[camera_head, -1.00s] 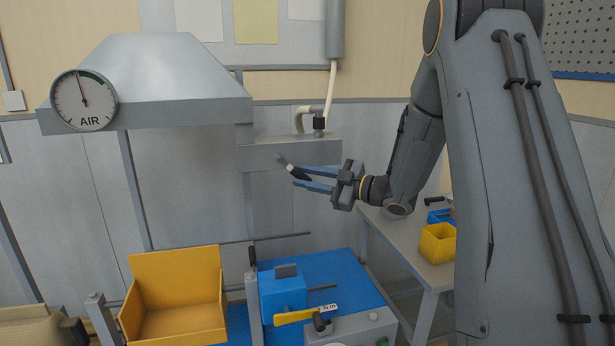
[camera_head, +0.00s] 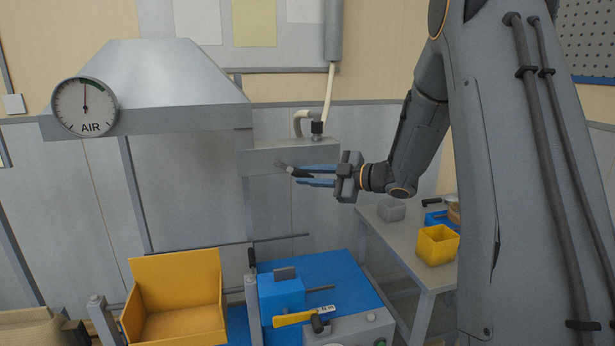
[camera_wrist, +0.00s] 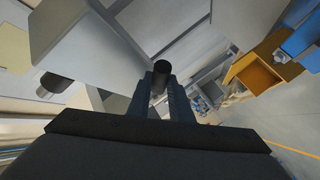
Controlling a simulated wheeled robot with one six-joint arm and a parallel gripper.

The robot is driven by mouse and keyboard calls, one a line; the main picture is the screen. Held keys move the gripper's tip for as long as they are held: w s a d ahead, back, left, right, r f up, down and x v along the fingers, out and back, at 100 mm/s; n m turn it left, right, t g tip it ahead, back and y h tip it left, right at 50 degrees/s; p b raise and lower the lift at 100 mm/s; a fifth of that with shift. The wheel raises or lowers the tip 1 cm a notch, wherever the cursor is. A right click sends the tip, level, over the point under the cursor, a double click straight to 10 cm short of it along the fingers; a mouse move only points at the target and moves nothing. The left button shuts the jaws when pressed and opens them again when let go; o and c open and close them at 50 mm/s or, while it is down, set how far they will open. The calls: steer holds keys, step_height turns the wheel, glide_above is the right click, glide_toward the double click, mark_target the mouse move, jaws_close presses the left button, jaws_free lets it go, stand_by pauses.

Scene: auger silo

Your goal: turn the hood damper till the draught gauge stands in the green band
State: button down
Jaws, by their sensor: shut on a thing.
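The draught gauge (camera_head: 85,107), a round white dial marked AIR, hangs on the front left of the grey hood (camera_head: 160,80). Its needle points about straight up, close to the left end of the green band at the dial's upper right. The hood damper (camera_head: 299,172) is a short lever with a dark grip on the grey duct box right of the hood, sloping slightly down to the right. My gripper (camera_head: 298,176) is shut on that grip. In the wrist view the dark round grip (camera_wrist: 161,68) shows between the two fingers.
Below are a yellow bin (camera_head: 175,300), a blue machine (camera_head: 285,293) with a yellow-handled tool in front, and a side table (camera_head: 400,238) carrying a small yellow box (camera_head: 437,246). A pale hose (camera_head: 328,95) runs down to the duct box. Open space lies under the lever.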

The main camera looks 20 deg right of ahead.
steer(key=c, duration=1.9)
jaws_free()
steer(key=shift+o, duration=0.2)
steer(key=b+v, duration=0.2)
steer(key=v, duration=0.6)
steer(key=shift+a+f, duration=0.1)
